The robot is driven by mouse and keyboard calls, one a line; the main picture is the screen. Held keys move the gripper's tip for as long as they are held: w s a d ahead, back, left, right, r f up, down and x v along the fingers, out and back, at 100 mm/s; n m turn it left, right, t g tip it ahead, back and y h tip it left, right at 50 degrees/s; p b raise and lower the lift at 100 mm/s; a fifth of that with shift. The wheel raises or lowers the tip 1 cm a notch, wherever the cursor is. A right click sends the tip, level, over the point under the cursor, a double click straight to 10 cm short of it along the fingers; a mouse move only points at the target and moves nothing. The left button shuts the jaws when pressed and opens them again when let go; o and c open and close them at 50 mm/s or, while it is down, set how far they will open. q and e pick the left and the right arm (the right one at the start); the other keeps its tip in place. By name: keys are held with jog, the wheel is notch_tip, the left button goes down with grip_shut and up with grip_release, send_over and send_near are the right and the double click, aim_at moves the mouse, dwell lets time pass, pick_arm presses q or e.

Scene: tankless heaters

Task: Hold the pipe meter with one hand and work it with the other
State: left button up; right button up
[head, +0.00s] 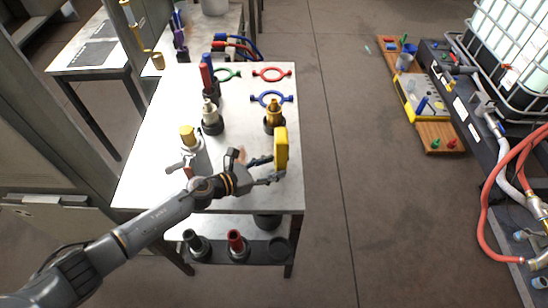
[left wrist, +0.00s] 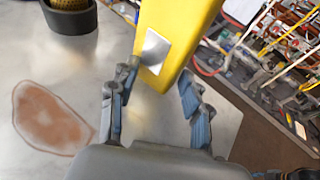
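The pipe meter is a slim yellow body (head: 281,148) at the right edge of the metal table, in the head view. In the left wrist view it is a large yellow block (left wrist: 183,25) with a silver plate on its near face, its lower end in front of the fingers. My left gripper (head: 268,171) reaches it from the left. In the left wrist view its fingers (left wrist: 160,72) are spread, one near each side of the meter's lower end; contact is not clear.
The table (head: 150,190) holds brass fittings (head: 274,115), a dark-based valve (head: 212,118), and red (head: 272,74) and blue (head: 272,99) ring handles. A lower shelf (head: 215,249) holds more fittings. Open floor (head: 350,180) lies right of the table.

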pick_arm(q)
jog(key=c, duration=0.8)
grip_shut()
pick_arm(e)
jog(key=shift+a, duration=0.45)
pick_arm(q)
jog(key=o, duration=1.4)
grip_release()
pick_arm(e)
jog(key=shift+d, duration=0.15)
pick_arm(q)
jog(key=shift+c, duration=0.3)
